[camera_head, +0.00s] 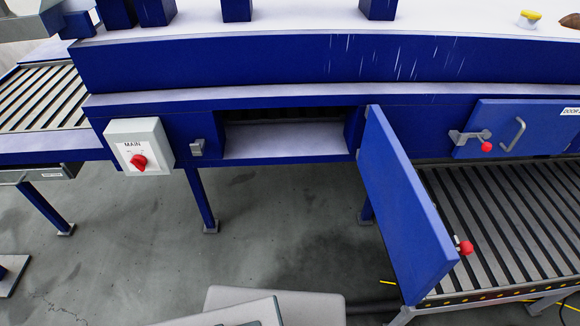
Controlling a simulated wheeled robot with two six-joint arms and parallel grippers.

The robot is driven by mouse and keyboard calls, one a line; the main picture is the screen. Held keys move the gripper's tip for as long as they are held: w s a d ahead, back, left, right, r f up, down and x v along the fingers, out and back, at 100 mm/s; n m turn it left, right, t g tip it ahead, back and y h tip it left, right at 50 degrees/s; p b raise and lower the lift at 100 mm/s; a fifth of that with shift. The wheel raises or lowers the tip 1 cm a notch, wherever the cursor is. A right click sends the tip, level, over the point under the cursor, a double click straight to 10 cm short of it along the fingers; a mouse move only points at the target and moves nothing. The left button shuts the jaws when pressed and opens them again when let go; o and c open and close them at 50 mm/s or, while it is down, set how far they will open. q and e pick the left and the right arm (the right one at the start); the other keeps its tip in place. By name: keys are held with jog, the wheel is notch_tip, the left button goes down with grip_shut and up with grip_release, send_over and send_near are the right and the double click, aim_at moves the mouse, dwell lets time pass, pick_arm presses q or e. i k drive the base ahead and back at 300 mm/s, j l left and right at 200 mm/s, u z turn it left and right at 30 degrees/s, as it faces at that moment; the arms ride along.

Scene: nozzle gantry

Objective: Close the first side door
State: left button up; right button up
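A blue side door (402,205) stands wide open on the gantry's long blue side, swung out towards me. Its hinge edge is at the right side of a dark rectangular opening (285,140). A red knob (466,248) shows past the door's right edge, near its outer end; the rest of that face is hidden. A small grey catch (196,148) sits on the frame left of the opening. Neither of my grippers is in view.
A second blue door (530,128) with handle and red-knobbed latch appears shut at right. A roller conveyor (500,220) runs below it, beside the open door. A grey MAIN switch box (139,146) is at left. Grey floor (275,230) below the opening is clear.

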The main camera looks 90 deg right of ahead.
aim_at(422, 251)
jog(key=k+j+z, duration=0.1)
jog(key=k+z, duration=0.8)
jog(key=k+l+z, duration=0.1)
jog(key=k+z, duration=0.2)
jog(key=z, duration=0.15)
jog(key=k+l+z, duration=0.3)
jog(key=z, duration=0.15)
jog(key=k+l+z, duration=0.45)
jog(key=u, duration=0.1)
